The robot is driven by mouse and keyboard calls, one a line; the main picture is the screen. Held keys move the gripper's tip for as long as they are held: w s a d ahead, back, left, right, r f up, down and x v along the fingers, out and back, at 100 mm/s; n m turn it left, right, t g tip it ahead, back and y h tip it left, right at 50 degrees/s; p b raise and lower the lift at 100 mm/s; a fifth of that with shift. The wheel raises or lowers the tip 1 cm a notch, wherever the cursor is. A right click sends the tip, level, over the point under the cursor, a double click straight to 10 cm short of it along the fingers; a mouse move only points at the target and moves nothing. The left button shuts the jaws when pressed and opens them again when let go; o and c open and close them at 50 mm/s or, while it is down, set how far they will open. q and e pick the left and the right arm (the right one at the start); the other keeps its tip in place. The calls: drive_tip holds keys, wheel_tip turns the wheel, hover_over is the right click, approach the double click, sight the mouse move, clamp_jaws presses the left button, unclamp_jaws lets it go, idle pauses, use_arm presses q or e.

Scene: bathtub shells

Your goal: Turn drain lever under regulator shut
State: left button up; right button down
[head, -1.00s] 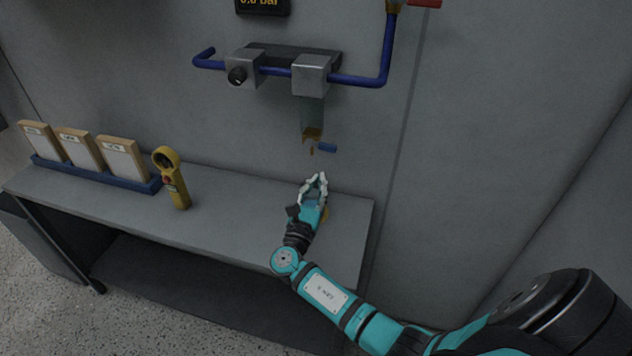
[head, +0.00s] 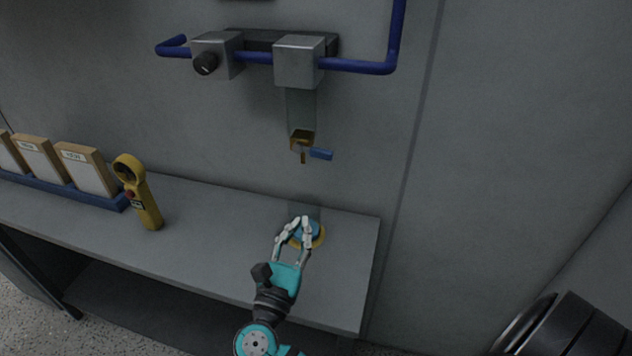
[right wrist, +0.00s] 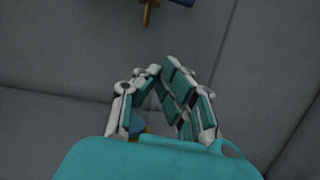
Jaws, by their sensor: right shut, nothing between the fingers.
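The drain lever (head: 321,154) is a short blue handle pointing right from the brass drain valve (head: 301,140). The valve hangs under the clear bowl (head: 300,110) of the regulator unit on the wall. In the right wrist view the brass spout (right wrist: 148,12) and a sliver of the blue lever (right wrist: 183,2) show at the top edge. My right gripper (head: 298,222) is below the lever and apart from it, over the bench. Its fingertips come together with nothing between them. My left gripper is not in view.
A round blue and yellow thing (head: 319,238) sits on the bench (head: 210,220) behind my right fingers. Blue pipe (head: 360,67) and a grey block with a black knob (head: 205,64) are above.

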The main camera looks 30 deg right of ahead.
sight(312, 151)
use_arm(q)
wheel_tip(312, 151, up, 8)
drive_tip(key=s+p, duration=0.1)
drive_tip(key=p, duration=0.7)
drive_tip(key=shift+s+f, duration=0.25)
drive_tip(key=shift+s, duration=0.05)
use_arm(e)
drive_tip(key=w+d+r+n, duration=0.1)
drive_tip(key=w+d+r, duration=0.3)
drive_tip(key=d+r, duration=0.3)
drive_tip(key=shift+w+d+r+n+t+y, duration=0.25)
drive_tip(key=shift+w+r+n+t+y, duration=0.1)
drive_tip(key=shift+r, duration=0.35)
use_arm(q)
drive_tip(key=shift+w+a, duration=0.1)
